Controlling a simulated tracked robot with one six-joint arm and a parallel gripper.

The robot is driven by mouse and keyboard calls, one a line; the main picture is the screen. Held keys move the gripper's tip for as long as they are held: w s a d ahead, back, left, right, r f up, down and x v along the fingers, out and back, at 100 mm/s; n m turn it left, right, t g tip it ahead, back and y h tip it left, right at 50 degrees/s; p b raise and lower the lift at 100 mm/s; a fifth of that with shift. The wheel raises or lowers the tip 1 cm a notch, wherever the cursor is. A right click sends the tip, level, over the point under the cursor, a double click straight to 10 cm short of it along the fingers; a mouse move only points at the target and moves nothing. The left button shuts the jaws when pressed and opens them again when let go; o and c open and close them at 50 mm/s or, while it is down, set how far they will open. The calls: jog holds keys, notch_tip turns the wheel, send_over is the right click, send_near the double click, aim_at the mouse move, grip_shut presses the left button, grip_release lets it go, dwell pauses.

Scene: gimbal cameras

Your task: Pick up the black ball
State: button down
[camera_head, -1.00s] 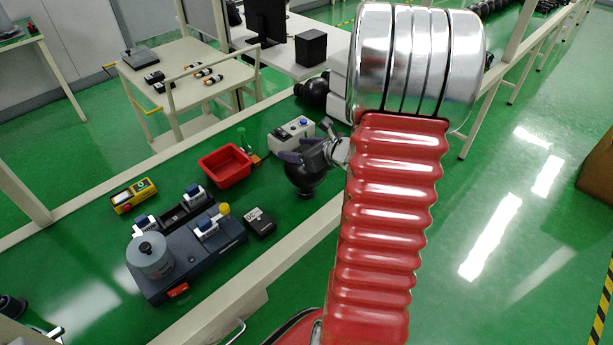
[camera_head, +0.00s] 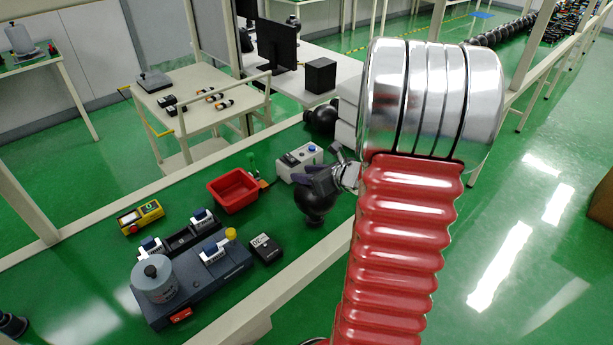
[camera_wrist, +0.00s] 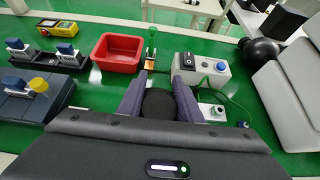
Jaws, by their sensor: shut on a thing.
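A black ball (camera_head: 316,203) is held in my gripper (camera_head: 322,182) above the green worktop (camera_head: 130,262), near its front edge. In the wrist view the black ball (camera_wrist: 159,103) sits between the two purple-grey fingers of my gripper (camera_wrist: 160,92), which are shut on it. Its underside is hidden in the wrist view. A second black round object (camera_head: 321,119) rests farther back by white stacked blocks; it also shows in the wrist view (camera_wrist: 261,50).
A red bin (camera_head: 234,191), a white box with a blue button (camera_head: 300,160), a yellow meter (camera_head: 140,217) and a dark grey device (camera_head: 190,282) stand on the worktop. A cream cart (camera_head: 200,105) is behind. Green floor lies open at right.

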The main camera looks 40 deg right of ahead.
notch_tip(320, 180, up, 9)
jog(key=shift+w+f, duration=0.15)
jog(key=shift+f, duration=0.05)
dwell(0.5)
